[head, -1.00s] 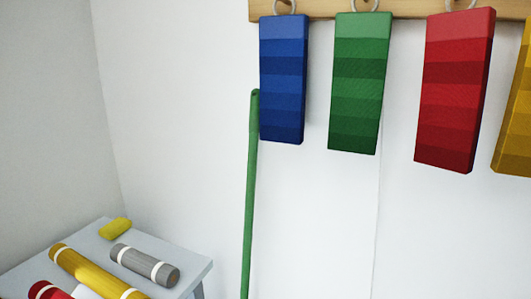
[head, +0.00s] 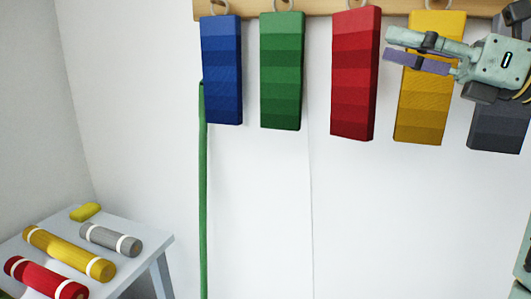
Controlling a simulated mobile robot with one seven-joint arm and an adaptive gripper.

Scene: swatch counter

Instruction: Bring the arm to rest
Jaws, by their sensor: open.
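My gripper (head: 387,46) is at the upper right of the head view, pointing left. Its two fingers, one pale green and one purple, are apart with nothing between them. It overlaps the yellow swatch strip (head: 421,117) and the dark grey swatch strip (head: 497,128) in the picture. I cannot tell how far it is from them. Part of my arm is cut off at the right edge.
Blue (head: 221,75), green (head: 282,75) and red (head: 355,80) strips hang from a wooden rail (head: 310,9). A green pole (head: 203,190) leans at the wall. A pale table (head: 140,262) at lower left holds red, yellow and grey rolls and a small yellow block.

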